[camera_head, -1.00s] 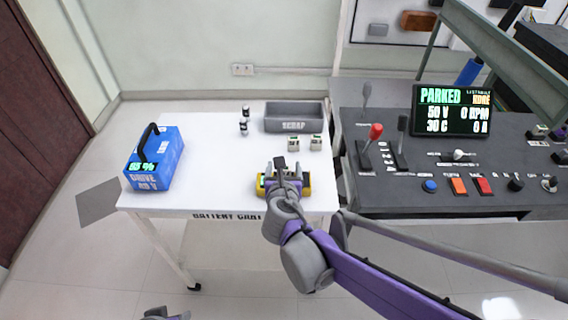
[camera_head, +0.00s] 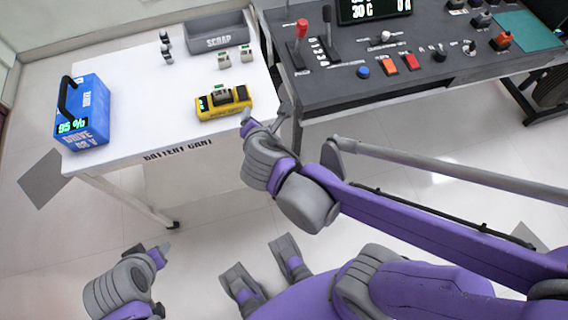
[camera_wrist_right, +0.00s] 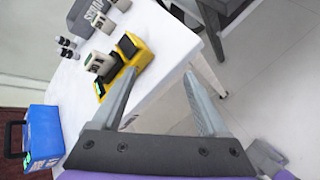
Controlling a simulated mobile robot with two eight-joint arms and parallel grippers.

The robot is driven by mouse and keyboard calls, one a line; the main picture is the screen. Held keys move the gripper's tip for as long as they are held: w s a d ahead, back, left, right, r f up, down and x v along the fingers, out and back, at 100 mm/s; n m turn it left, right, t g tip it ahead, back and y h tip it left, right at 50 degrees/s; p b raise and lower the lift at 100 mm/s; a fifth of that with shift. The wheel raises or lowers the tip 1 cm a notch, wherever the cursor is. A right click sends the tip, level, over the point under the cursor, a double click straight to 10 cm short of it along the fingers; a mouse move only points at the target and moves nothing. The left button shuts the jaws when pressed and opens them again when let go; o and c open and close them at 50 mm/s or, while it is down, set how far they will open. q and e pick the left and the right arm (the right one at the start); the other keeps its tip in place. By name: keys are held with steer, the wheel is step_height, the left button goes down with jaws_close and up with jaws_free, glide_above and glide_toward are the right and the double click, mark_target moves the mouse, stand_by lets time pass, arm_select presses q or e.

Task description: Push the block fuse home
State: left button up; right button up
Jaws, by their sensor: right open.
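A yellow tester-like holder (camera_head: 236,110) with dark parts on top lies near the front right of the white cart. It also shows in the right wrist view (camera_wrist_right: 143,58). A small pale block (camera_head: 221,95), which looks like the block fuse, stands up in the holder; it also shows in the right wrist view (camera_wrist_right: 97,62). I cannot tell how deep it sits. My right gripper (camera_head: 262,112) is open and empty, off the cart's front right edge, beside the holder and apart from it. My left gripper (camera_head: 163,250) is low in front of the cart; its jaws are unclear.
The white cart (camera_head: 135,120) also bears a blue battery box (camera_head: 85,112), a grey scrap bin (camera_head: 205,47), two pale blocks (camera_head: 235,58) and small dark-and-white cylinders (camera_head: 165,48). A dark console (camera_head: 330,80) with levers and buttons adjoins at right.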

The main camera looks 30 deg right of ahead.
steer(key=s+f+m+g+y, duration=0.2)
steer(key=s+m, duration=0.4)
steer(key=m, duration=0.5)
steer(key=s+f+m+g+y, duration=0.2)
steer(key=s+f+m, duration=0.2)
steer(key=s+m, duration=0.3)
steer(key=m, duration=0.3)
steer(key=shift+f+m+g, duration=0.35)
steer(key=shift+m+g, duration=0.05)
steer(key=shift+d, duration=0.1)
step_height(320, 180, up, 12)
steer(key=w+p, duration=0.2)
steer(key=p, duration=0.9)
steer(key=shift+r+t, duration=0.25)
steer(key=shift+t, duration=0.05)
